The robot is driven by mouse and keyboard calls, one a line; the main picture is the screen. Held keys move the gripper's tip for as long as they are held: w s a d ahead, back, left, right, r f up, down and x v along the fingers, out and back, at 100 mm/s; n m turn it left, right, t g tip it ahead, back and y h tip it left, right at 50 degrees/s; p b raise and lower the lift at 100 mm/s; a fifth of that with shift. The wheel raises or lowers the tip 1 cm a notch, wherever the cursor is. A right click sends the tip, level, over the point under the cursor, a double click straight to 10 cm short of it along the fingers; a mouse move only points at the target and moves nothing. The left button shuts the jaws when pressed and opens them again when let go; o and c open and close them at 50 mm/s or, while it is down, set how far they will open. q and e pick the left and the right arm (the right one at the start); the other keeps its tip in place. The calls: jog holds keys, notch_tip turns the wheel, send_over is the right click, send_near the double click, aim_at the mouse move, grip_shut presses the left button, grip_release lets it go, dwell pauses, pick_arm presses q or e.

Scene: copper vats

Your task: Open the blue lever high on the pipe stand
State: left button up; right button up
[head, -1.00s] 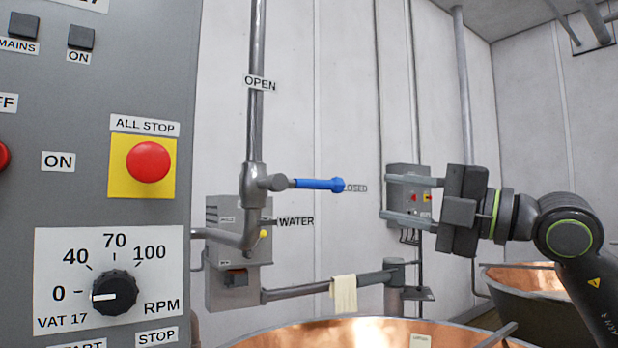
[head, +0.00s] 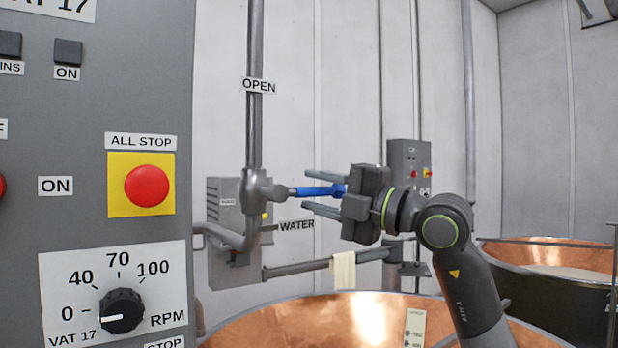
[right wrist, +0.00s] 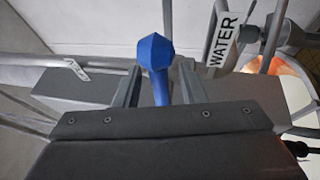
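The blue lever (head: 316,191) sticks out to the right from the valve on the upright pipe (head: 253,130), roughly level. An OPEN label (head: 258,86) is on the pipe above it; the CLOSED label seen earlier at its tip is now hidden. My right gripper (head: 312,190) is open at the lever, one finger above or behind it and one below. In the right wrist view the lever's blue end (right wrist: 155,52) stands between the two spread fingers (right wrist: 152,85), with gaps on both sides. My left gripper is not in view.
A grey control panel with a red ALL STOP button (head: 147,186) and an RPM knob (head: 121,310) fills the left. A copper vat (head: 300,318) stands below, with a cloth (head: 343,271) hanging on a pipe above it. Another vat (head: 545,256) is at right.

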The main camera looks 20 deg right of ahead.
jog(key=shift+p+x, duration=0.3)
jog(key=shift+x, duration=0.75)
jog(key=shift+c, duration=0.5)
grip_shut()
